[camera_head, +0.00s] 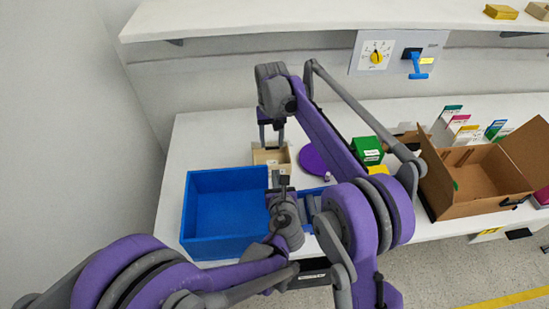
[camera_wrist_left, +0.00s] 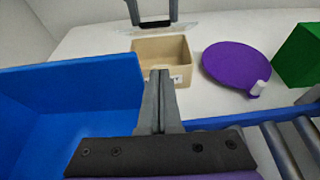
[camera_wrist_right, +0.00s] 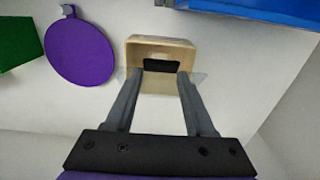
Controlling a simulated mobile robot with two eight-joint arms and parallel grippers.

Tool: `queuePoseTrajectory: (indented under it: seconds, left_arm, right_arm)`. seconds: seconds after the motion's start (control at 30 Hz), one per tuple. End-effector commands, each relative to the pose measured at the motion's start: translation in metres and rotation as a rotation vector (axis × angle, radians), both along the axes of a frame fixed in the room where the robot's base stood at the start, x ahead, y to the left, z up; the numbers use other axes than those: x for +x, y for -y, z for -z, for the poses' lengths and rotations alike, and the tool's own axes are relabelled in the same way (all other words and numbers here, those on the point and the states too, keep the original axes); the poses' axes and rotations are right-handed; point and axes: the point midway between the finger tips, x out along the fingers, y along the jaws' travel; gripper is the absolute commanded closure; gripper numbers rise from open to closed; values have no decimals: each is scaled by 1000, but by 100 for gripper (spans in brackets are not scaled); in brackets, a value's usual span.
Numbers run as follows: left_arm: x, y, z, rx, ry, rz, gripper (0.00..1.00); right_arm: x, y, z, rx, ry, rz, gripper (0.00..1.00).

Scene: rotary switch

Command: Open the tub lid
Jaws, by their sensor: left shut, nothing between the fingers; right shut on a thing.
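The tub is a small beige box (camera_head: 258,157) on the white table, with its open inside showing in the left wrist view (camera_wrist_left: 182,70). It also shows in the right wrist view (camera_wrist_right: 187,55). My right gripper (camera_head: 271,141) is just behind and above the tub, its fingers (camera_wrist_right: 153,72) apart around a dark handle-like piece (camera_wrist_right: 161,65). A faint see-through sheet, seemingly the lid, spreads from that piece; its edges are hard to make out. My left gripper (camera_head: 282,180) is shut and empty in front of the tub, its fingertips together in the left wrist view (camera_wrist_left: 160,73).
A blue bin (camera_head: 225,180) stands left of my left gripper. A purple disc (camera_head: 311,160) and a green box (camera_head: 368,150) lie right of the tub. A cardboard box (camera_head: 470,180) is farther right. A switch panel (camera_head: 362,66) hangs on the wall.

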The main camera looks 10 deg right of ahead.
Motion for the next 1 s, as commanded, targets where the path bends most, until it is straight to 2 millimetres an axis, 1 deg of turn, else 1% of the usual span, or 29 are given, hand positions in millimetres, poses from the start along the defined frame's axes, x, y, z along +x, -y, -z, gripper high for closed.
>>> queuePoseTrajectory:
  seconds: [0.03,0.13,0.2,0.33,0.5,0.87,1.0]
  left_arm:
    - [11,-1,5,1,0,-4,100]
    - [30,-1,12,1,0,-4,100]
    - [36,-1,1,0,0,-1,100]
    - [45,0,-12,-1,0,-1,100]
    - [50,0,-21,0,0,-1,100]
    - [51,0,-22,0,0,-1,100]
    - [57,0,-32,0,0,-1,100]
  right_arm:
    - [3,1,2,0,9,1,100]
    - [3,1,2,0,9,1,100]
    - [3,1,2,0,9,1,100]
    - [3,1,2,0,9,1,100]
    - [3,1,2,0,9,1,100]
    - [3,1,2,0,9,1,100]
    - [3,1,2,0,8,1,100]
